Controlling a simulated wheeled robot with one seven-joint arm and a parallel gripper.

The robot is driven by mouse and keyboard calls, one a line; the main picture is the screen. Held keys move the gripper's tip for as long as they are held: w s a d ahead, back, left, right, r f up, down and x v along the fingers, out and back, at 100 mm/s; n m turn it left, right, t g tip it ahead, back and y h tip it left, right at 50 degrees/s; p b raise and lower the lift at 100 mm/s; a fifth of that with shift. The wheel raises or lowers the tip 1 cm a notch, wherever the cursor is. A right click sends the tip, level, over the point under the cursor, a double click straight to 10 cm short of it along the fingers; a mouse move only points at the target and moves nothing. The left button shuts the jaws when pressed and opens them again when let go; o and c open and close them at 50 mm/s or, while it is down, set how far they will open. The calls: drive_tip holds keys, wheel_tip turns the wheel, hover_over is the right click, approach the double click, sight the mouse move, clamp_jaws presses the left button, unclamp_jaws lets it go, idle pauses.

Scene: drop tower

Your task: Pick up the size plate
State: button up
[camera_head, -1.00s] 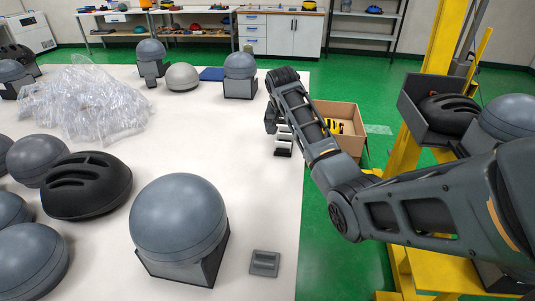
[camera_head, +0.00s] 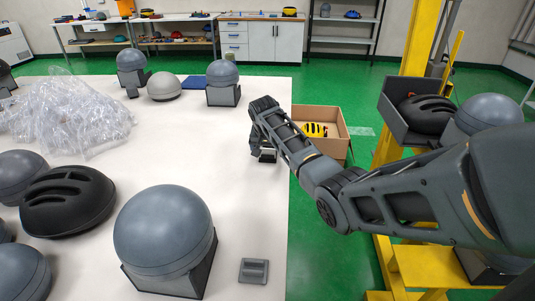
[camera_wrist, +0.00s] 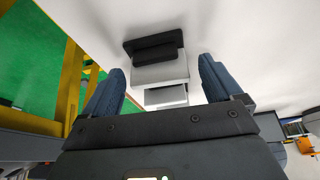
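A small black-and-white piece (camera_head: 267,156) stands near the table's right edge, mostly hidden by my gripper in the head view. In the wrist view this piece (camera_wrist: 158,73) shows a dark ridged part and pale blocks. My gripper (camera_wrist: 161,80) is open, with a blue-grey finger on either side of that piece. I cannot tell whether the fingers touch it. A small grey plate (camera_head: 254,271) with a raised ridge lies flat at the table's front right edge, apart from my gripper. I cannot tell for sure which of the two is the size plate.
Grey domes on stands (camera_head: 165,230), a black helmet (camera_head: 68,202) and clear plastic bags (camera_head: 75,115) fill the left of the white table (camera_head: 190,140). A cardboard box (camera_head: 334,148) with a yellow helmet sits past the right edge. A yellow tower (camera_head: 412,70) stands right.

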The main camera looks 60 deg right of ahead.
drive_tip(key=c, duration=1.1)
drive_tip(key=shift+c, duration=0.2)
